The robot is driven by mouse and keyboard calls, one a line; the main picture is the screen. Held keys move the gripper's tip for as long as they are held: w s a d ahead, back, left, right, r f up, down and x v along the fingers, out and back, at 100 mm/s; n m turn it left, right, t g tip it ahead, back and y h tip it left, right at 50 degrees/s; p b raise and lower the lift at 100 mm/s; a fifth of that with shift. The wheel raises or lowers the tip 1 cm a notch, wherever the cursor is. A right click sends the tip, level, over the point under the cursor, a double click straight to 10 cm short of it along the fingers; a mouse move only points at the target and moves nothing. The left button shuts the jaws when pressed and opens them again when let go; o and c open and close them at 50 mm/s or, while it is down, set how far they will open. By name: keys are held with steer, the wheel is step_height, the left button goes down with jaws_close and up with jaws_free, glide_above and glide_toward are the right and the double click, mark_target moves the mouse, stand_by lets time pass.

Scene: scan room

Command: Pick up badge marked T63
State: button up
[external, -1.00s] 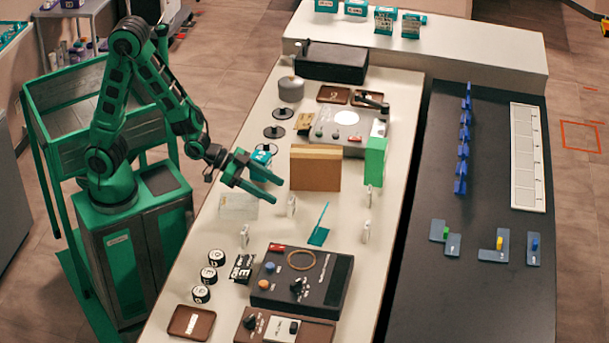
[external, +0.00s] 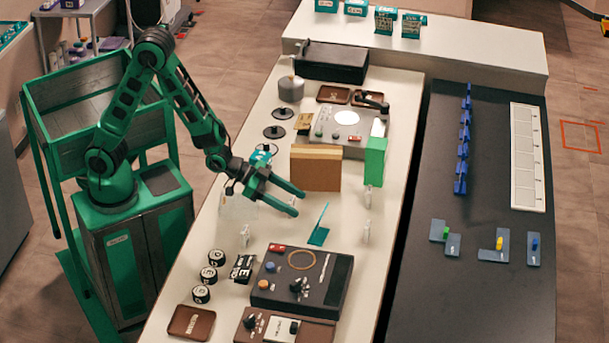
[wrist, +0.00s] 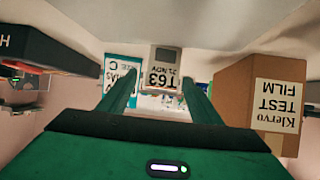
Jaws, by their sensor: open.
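The badge marked T63 (wrist: 163,78) shows upside down in the wrist view, a grey holder with a white label, ahead of my gripper and between its fingers. My gripper (external: 298,202) is open and empty, reaching low over the white table. Its two green fingers also flank the badge in the wrist view (wrist: 160,92). I cannot single out T63 in the external view; the fingers cover a spot where a small upright badge stood. A teal-and-white badge (wrist: 120,76) marked C stands beside T63, by the left finger; it appears teal in the external view (external: 319,232).
A brown box (external: 316,172) marked TEST FILM stands close beside the fingers, at right in the wrist view (wrist: 232,90). Other small upright badges (external: 366,232) stand nearby. A black control box (external: 300,280) lies toward the front. A green block (external: 375,162) stands behind.

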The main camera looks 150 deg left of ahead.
steer(key=c, duration=1.1)
